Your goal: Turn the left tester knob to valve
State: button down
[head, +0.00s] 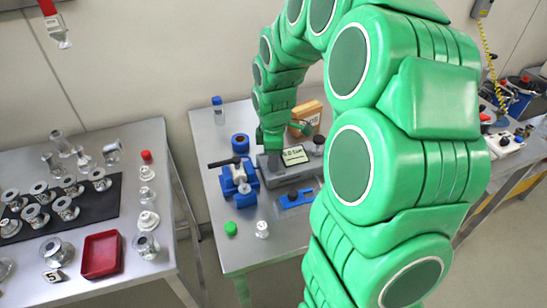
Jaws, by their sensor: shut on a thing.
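The tester is a grey box (268,172) with a lit display (294,156) on the middle table. The digits on the display are too small to read surely. A dark round knob (318,141) shows at the tester's right side. My gripper (273,150) points down at the tester's left end, left of the display. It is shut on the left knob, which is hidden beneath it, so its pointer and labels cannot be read.
A blue vise (240,184) with a black handle stands left of the tester, near a blue ring (240,143). A cardboard box (305,116) stands behind. My arm hides the table's right side.

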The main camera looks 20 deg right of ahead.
jog(key=m, duration=0.6)
jog(key=shift+s+m, duration=0.1)
jog(key=shift+m, duration=0.2)
jog(key=m, duration=0.6)
jog(key=shift+a+m, duration=0.1)
jog(key=shift+m, duration=0.2)
jog(key=m, duration=0.6)
jog(key=shift+a, duration=0.1)
jog(key=m, duration=0.6)
jog(key=shift+a, duration=0.1)
jog(key=shift+m, duration=0.4)
jog(key=c, duration=0.8)
grip_release()
jog(key=shift+r, duration=0.1)
